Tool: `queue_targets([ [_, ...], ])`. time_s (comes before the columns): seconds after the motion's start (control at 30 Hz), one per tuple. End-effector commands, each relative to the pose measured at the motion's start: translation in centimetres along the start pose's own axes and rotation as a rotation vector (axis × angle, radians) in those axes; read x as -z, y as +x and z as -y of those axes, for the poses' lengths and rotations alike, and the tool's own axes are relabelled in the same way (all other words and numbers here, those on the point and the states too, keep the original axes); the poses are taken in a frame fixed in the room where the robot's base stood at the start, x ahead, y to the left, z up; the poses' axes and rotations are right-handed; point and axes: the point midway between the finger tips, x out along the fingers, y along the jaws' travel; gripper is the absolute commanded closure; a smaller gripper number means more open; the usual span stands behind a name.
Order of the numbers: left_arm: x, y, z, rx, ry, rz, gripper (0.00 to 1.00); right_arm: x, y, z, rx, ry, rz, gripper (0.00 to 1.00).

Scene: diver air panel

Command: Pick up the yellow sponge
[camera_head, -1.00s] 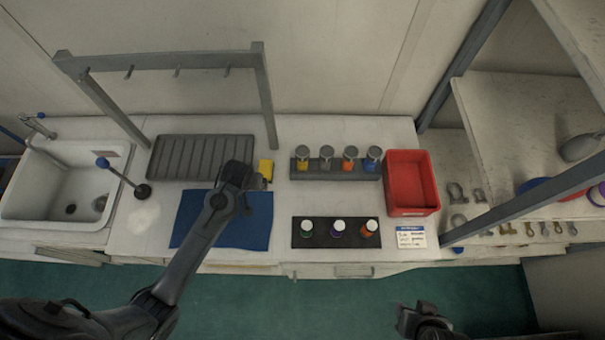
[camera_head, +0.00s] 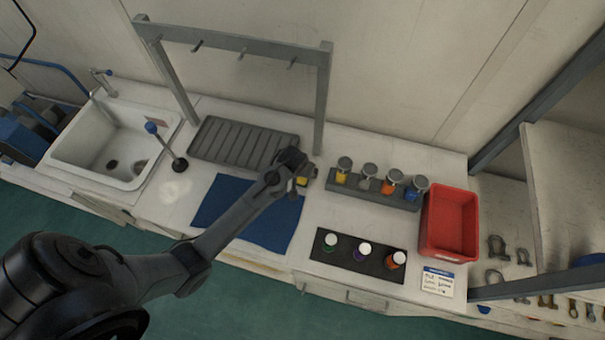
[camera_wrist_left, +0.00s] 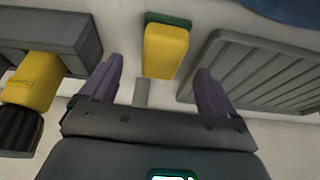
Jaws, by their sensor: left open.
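The yellow sponge (camera_wrist_left: 165,50), with a green layer along one edge, lies on the white counter in the left wrist view. In the head view only a small yellow part of the sponge (camera_head: 302,181) shows beside my left gripper (camera_head: 294,165). In the left wrist view my left gripper (camera_wrist_left: 155,85) is open, its two fingers apart, with the sponge beyond the fingertips and between their lines. Nothing is held. My right gripper is out of view.
A grey ribbed drain tray (camera_head: 243,142) and a blue mat (camera_head: 262,222) lie close to the sponge. A grey rack (camera_head: 375,197) of coloured bottles stands to its right, with a red bin (camera_head: 449,225) beyond. A grey hanging frame (camera_head: 323,95) rises behind.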

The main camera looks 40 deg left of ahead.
Motion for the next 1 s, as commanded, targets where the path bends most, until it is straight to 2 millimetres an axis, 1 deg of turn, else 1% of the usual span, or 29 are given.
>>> queue_targets([
  [0.23,0.0,3.1,0.2,0.001,0.0,0.002,0.11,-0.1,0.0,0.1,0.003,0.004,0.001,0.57],
  [0.33,0.0,4.0,0.2,0.0,0.0,0.0,0.11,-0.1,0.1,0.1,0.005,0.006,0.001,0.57],
  [0.47,0.0,4.6,0.2,0.0,0.0,0.0,0.11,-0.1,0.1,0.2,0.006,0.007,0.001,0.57],
  [0.67,0.0,4.6,0.2,0.0,0.0,0.0,0.11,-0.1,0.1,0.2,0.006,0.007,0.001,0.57],
  [0.7,0.0,4.6,0.2,0.0,0.0,0.0,0.14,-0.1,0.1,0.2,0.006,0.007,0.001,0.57],
  [0.77,0.0,4.6,0.2,0.0,0.0,0.0,0.23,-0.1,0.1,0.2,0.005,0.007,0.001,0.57],
  [1.0,0.0,4.6,0.2,0.001,0.0,0.0,0.6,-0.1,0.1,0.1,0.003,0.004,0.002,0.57],
])
